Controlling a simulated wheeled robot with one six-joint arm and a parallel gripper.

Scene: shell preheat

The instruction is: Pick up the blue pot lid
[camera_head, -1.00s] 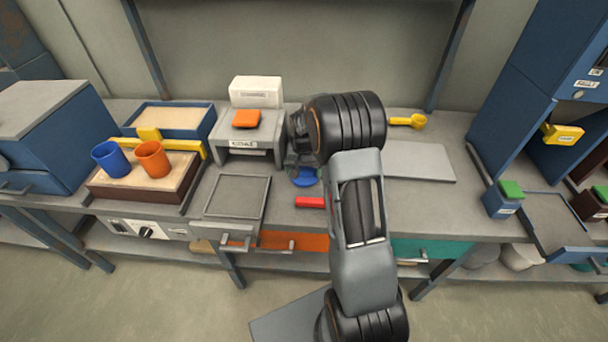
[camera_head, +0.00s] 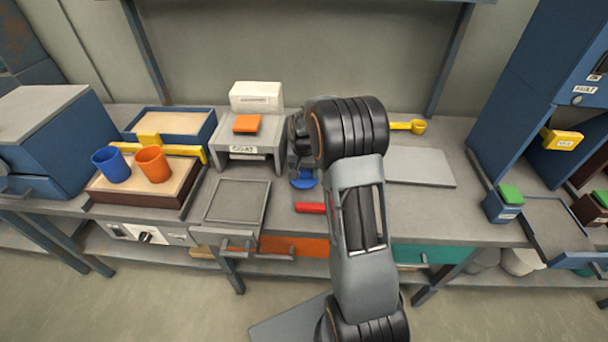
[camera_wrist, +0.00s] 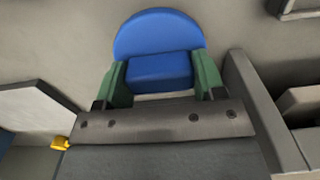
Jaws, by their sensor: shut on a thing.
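The blue pot lid (camera_wrist: 160,30) is a blue disc with a block-shaped handle, seen large at the top of the wrist view. My gripper (camera_wrist: 161,80) has its two green fingers on either side of the lid's handle and is shut on it. In the head view the lid (camera_head: 304,183) shows as a small blue patch under my gripper (camera_head: 303,172), partly hidden by my wrist. I cannot tell whether the lid touches the bench.
A red bar (camera_head: 310,208) lies just in front of the lid. A grey stand (camera_head: 268,154) with an orange block (camera_head: 246,124) is left. A grey plate (camera_head: 425,169) and yellow scoop (camera_head: 416,127) lie right. Blue (camera_head: 111,164) and orange (camera_head: 153,164) cups stand far left.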

